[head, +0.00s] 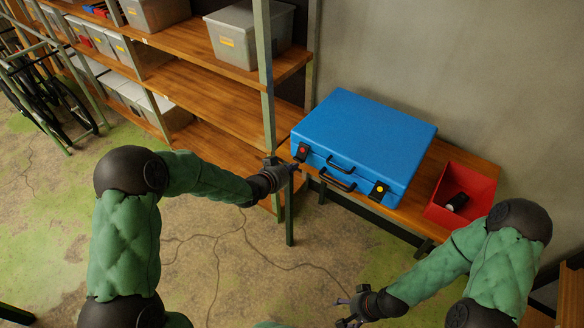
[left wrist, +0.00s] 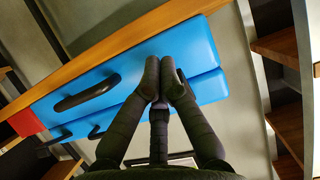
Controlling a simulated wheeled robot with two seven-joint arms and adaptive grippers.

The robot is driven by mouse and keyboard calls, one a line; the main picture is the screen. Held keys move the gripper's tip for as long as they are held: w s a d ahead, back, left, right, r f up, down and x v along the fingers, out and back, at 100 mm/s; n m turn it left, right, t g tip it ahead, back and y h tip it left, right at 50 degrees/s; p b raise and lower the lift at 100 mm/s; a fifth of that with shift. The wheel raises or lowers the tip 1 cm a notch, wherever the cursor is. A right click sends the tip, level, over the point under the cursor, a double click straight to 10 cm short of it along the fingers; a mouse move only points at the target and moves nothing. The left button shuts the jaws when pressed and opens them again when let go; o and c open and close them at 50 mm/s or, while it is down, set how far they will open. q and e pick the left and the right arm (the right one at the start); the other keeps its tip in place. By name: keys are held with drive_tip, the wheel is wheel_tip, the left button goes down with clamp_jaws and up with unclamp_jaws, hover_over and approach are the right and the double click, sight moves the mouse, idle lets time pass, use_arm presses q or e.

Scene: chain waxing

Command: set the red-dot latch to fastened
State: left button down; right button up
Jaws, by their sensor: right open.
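A closed blue case (head: 365,135) lies on the wooden bench. Its red-dot latch (head: 302,151), black with a red dot, is at the left end of its front face. I cannot tell from its pose whether it is fastened. My left gripper (head: 292,166) is just in front of and below this latch; contact is unclear. In the left wrist view my left gripper (left wrist: 165,68) has its fingertips together against the background of the blue case (left wrist: 205,55), and the latch is hidden. My right gripper (head: 346,308) is open and empty, low at the bottom, away from the case.
A yellow-dot latch (head: 379,189) and two black handles (head: 338,179) are on the case front. A red bin (head: 470,183) with a black object stands right of the case. A shelf post (head: 266,75) and shelves with grey boxes (head: 248,33) are close on the left.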

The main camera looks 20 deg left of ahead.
use_arm(q)
drive_tip(key=shift+r, duration=0.15)
use_arm(e)
drive_tip(key=shift+r, duration=0.1)
use_arm(q)
drive_tip(key=shift+r+p, duration=0.5)
drive_tip(key=shift+r, duration=0.2)
use_arm(e)
drive_tip(key=shift+r, duration=0.4)
